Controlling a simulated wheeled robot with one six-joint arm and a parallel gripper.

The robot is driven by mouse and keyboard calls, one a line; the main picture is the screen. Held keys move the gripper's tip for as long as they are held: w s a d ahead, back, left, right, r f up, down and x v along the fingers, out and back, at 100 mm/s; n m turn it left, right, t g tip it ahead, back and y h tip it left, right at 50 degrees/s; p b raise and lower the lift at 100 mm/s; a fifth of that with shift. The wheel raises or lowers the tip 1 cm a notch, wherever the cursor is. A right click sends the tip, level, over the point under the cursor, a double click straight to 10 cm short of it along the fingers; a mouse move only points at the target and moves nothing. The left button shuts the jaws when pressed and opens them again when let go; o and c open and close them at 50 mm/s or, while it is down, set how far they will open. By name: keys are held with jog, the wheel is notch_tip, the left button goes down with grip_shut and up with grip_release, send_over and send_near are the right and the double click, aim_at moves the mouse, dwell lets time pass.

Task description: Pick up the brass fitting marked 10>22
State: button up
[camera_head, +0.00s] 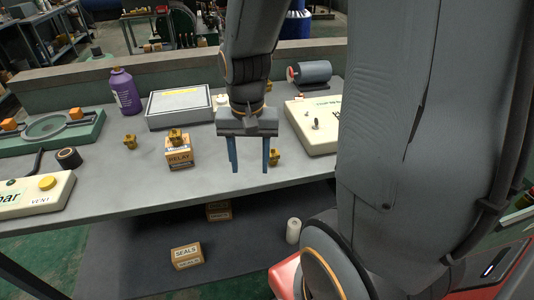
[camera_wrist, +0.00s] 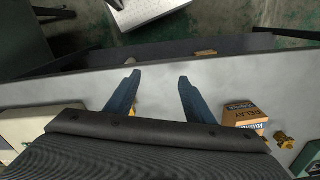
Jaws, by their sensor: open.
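Several small brass fittings show in the head view, and no marking is legible on any. One brass fitting (camera_head: 130,140) stands on the bench at the left. Another brass fitting (camera_head: 176,137) is on top of the orange-and-white RELAY box (camera_head: 179,156). A third brass fitting (camera_head: 274,157) is just right of my gripper (camera_head: 250,170), partly hidden by its right finger. My gripper points down, open and empty, over the bench near its front edge. In the wrist view my gripper's fingers (camera_wrist: 159,78) are apart with bare bench between them. A brass fitting (camera_wrist: 284,139) shows beyond the RELAY box (camera_wrist: 243,115).
A grey-and-white case (camera_head: 180,106), a purple bottle (camera_head: 125,91) and a green tray (camera_head: 60,144) stand towards the back. A SEALS box (camera_head: 187,256) lies on the lower shelf.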

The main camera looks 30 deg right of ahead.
aim_at(273, 152)
jog(key=w+d+r+m+p, duration=0.1)
jog(key=d+m, duration=0.2)
jog(key=m, duration=0.1)
jog(key=w+d+r+m+p, duration=0.1)
jog(key=w+d+m, duration=0.1)
jog(key=m, duration=0.3)
jog(key=w+d+r+m+p, duration=0.1)
jog(key=d+m+p, duration=0.1)
jog(key=d+m, duration=0.2)
jog(key=shift+w+d+m, duration=0.35)
jog(key=shift+d+m, duration=0.05)
jog(key=shift+a+f+p, duration=0.1)
jog(key=shift+f+p, duration=1.05)
jog(key=shift+f, duration=2.7)
jog(key=shift+c, duration=0.3)
jog(key=c, duration=1.1)
